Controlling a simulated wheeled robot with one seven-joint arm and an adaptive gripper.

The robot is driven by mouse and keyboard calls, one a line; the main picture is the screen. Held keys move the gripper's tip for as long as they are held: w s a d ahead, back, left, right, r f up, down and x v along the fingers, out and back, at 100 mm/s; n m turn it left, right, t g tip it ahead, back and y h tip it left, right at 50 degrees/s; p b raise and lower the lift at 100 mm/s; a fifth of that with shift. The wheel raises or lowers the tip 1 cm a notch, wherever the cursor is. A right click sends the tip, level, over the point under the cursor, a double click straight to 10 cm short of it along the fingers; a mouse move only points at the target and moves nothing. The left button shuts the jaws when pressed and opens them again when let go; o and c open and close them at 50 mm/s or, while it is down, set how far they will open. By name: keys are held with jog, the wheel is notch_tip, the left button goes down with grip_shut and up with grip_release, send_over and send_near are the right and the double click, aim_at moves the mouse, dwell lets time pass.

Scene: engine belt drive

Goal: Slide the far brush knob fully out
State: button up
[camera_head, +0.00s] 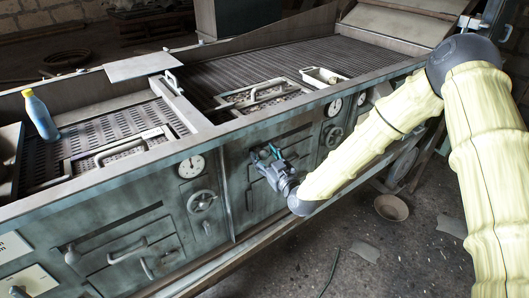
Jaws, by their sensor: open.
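My gripper (264,155) is in front of the dark green front panel of the machine (240,175), near its middle. Its fingers point toward the panel and it is open. I see nothing clearly held between the fingers. I cannot tell contact with the panel from this view. The far brush knob cannot be picked out with certainty; my gripper and forearm cover part of the far panel. A round handwheel (333,136) shows on the far panel, right of my gripper. Another handwheel (202,201) is on the near panel.
Dial gauges (192,167) and a bar handle (127,252) stand out from the front. Metal frames with handles (120,149) and a blue bottle (40,115) are on top. A ledge runs below the panel. A bowl (391,208) lies on the floor at right.

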jog(key=shift+w+a, duration=0.3)
jog(key=shift+w, duration=0.2)
grip_shut()
jog(key=w+d+b, duration=0.2)
jog(key=w+d, duration=0.2)
jog(key=d, duration=0.2)
jog(key=w+d+b, duration=0.3)
jog(key=w+d, duration=0.2)
jog(key=d, duration=0.1)
jog(key=w+d+b, duration=0.3)
jog(key=w+d, duration=0.1)
jog(key=d, duration=0.2)
jog(key=shift+w+d+f, duration=0.1)
jog(key=shift+w+d, duration=0.2)
jog(key=shift+d, duration=0.1)
jog(key=shift+w+d, duration=0.3)
jog(key=shift+d, duration=0.15)
jog(key=shift+r, duration=0.2)
jog(key=shift+w+d, duration=0.1)
jog(key=shift+d, duration=0.05)
